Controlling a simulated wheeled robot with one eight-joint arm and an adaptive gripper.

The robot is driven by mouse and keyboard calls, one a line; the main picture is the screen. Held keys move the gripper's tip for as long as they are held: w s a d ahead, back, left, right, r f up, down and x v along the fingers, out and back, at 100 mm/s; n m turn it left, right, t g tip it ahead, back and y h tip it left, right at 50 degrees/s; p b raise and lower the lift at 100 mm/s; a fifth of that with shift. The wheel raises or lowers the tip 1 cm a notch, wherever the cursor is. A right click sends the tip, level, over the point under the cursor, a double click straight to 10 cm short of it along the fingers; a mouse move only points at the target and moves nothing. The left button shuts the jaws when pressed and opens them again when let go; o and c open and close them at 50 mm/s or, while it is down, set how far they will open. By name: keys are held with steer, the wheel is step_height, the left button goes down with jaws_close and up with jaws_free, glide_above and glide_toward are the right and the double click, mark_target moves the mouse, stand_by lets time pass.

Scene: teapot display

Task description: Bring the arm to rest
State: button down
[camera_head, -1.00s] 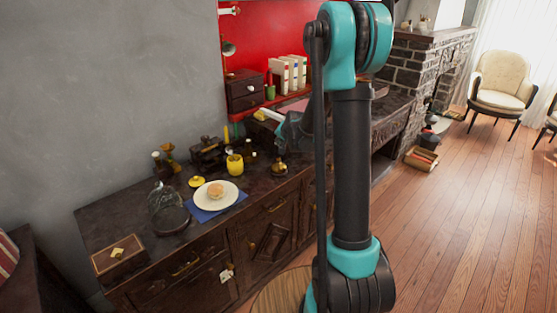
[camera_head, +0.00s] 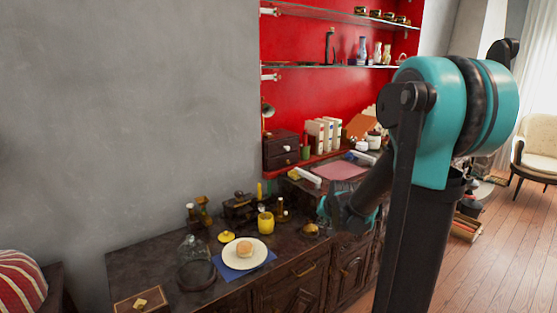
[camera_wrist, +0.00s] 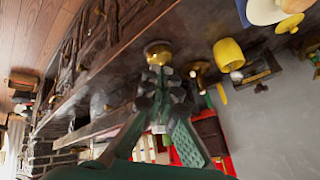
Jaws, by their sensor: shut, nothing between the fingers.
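My arm (camera_head: 420,200) stands large at the right of the head view, with a teal joint at the top. My gripper (camera_head: 326,208) shows small beyond it, over the dark sideboard, partly hidden by my own links. In the wrist view my gripper (camera_wrist: 160,82) has its fingers drawn together at the tips. It is shut and I see nothing held. A small brass object (camera_wrist: 158,50) shows just past the fingertips. In the head view the brass object (camera_head: 311,230) sits on the sideboard close to the gripper; I cannot tell the exact gap.
The dark sideboard (camera_head: 150,255) holds a yellow cup (camera_head: 265,222), a white plate (camera_head: 236,262) with a bun, a glass dome (camera_head: 193,262) and a wooden box (camera_head: 140,302). Glass shelves (camera_head: 310,66) hang on the red wall. Wooden floor (camera_head: 500,250) is open at right.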

steer(key=s+d+f+n+g, duration=0.1)
steer(key=s+f+n, duration=0.1)
steer(key=s, duration=1)
steer(key=s+d+f+n+g+h, duration=0.1)
steer(key=s+f+n, duration=0.1)
steer(key=s, duration=1.1)
steer(key=shift+d+f+g, duration=0.3)
steer(key=shift+f+g, duration=0.1)
steer(key=shift+f, duration=0.2)
